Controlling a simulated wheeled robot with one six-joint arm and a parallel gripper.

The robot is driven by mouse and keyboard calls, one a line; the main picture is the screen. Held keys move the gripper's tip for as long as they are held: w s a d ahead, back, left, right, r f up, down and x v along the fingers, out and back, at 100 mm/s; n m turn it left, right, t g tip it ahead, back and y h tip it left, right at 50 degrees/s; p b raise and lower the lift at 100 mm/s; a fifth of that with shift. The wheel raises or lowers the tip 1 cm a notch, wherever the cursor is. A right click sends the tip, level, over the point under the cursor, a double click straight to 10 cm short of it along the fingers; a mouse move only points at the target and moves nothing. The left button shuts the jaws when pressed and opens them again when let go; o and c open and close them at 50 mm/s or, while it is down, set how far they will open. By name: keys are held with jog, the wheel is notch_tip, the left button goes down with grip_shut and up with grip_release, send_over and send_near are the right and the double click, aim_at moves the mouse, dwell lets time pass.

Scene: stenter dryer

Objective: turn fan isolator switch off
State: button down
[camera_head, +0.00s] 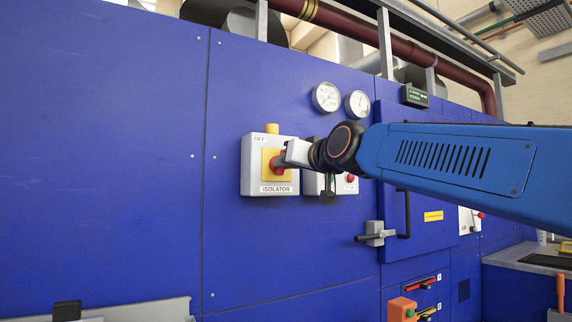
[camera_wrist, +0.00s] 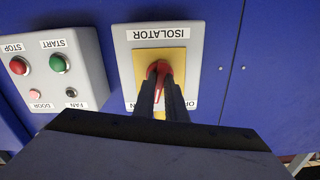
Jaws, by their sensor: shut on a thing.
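The fan isolator (camera_head: 255,182) is a grey box with a yellow plate (camera_head: 268,155) and a red rotary handle (camera_head: 277,164), mounted on the blue machine wall. An OFF label is at its upper left and an ISOLATOR label (camera_head: 275,189) below. In the wrist view the box (camera_wrist: 205,40) appears upside down. There the red handle (camera_wrist: 160,69) stands upright in the picture, between the two dark fingers. My gripper (camera_wrist: 159,92) is shut on the red handle; in the head view my gripper (camera_head: 285,160) reaches it from the right. The gripper body hides the box's lower part in the wrist view.
A grey button box (camera_wrist: 88,75) with STOP, START, DOOR and FAN labels sits beside the isolator; my arm partly covers it in the head view. Two round gauges (camera_head: 326,97) are above. A door latch (camera_head: 375,235) projects at lower right. The wall left of the isolator is clear.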

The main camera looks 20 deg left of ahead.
jog(key=n, duration=1.1)
jog(key=shift+f+n, duration=0.1)
jog(key=shift+n, duration=0.3)
dwell(0.3)
jog(key=c, duration=1.8)
grip_release()
jog(key=v, duration=1.7)
jog(key=shift+s, duration=0.25)
